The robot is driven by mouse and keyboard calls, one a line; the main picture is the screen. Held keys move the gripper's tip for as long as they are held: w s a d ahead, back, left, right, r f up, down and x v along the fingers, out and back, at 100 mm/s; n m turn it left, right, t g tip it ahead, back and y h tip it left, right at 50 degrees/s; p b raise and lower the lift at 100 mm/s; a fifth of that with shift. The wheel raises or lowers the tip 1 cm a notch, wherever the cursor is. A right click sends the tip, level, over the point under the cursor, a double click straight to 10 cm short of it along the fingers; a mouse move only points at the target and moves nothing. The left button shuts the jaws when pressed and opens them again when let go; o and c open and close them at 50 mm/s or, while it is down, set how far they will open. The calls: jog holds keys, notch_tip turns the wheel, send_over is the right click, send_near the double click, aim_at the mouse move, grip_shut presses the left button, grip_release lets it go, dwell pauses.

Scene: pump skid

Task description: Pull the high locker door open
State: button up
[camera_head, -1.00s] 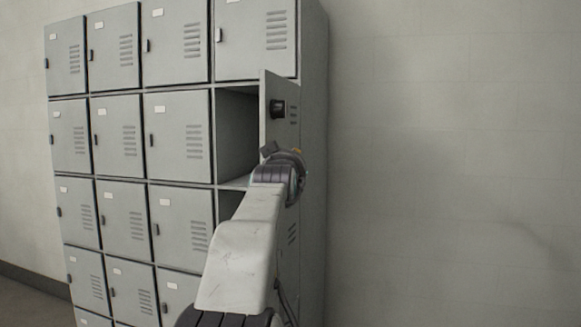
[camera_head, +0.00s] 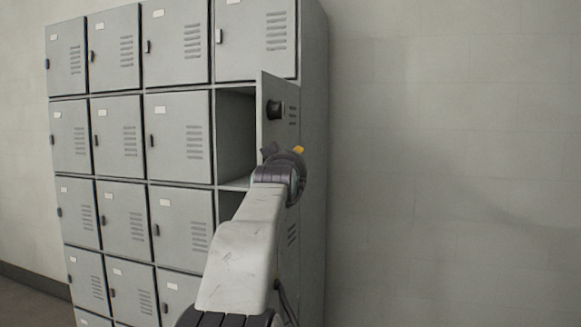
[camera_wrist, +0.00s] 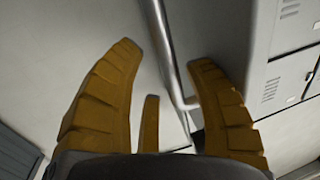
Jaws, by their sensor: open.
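The high locker door (camera_head: 282,116) stands partly open at the right column, second row. Its outer face, dark handle and vent slits show, and the dark compartment (camera_head: 235,130) shows to its left. My gripper (camera_head: 284,154) is at the door's lower part in the head view and hides some of it.
Shut grey lockers (camera_head: 179,125) fill the columns to the left, and a shut door (camera_head: 256,38) sits above the open compartment. The plain wall (camera_head: 450,160) to the right is clear of objects.

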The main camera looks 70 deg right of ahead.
jog(key=shift+a, duration=0.1)
jog(key=v, duration=1.1)
jog(key=shift+a, duration=0.35)
jog(key=shift+s, duration=0.1)
dwell(0.3)
jog(key=w+a+f+n+t+y, duration=0.5)
jog(key=w+a+f, duration=0.4)
jog(key=w+f, duration=0.45)
jog(key=w+a+f+n+y, duration=0.1)
jog(key=w+a+f+y, duration=0.2)
jog(key=a+f, duration=0.25)
jog(key=w+a+f+n+y, duration=0.2)
jog(key=w+a+f+y, duration=0.15)
jog(key=a, duration=0.35)
jog(key=s+a+f+n+g+y, duration=0.2)
jog(key=a+f+n+y, duration=0.15)
jog(key=a+f, duration=0.75)
jog(key=s+a+f+n+g+y, duration=0.35)
jog(key=s+a+f, duration=0.45)
jog(key=s+a, duration=0.3)
notch_tip(320, 180, up, 13)
jog(key=w+p, duration=0.1)
jog(key=p, duration=1.1)
jog(key=shift+a+r+h, duration=0.15)
jog(key=shift+a+h, duration=0.15)
jog(key=shift+h, duration=0.15)
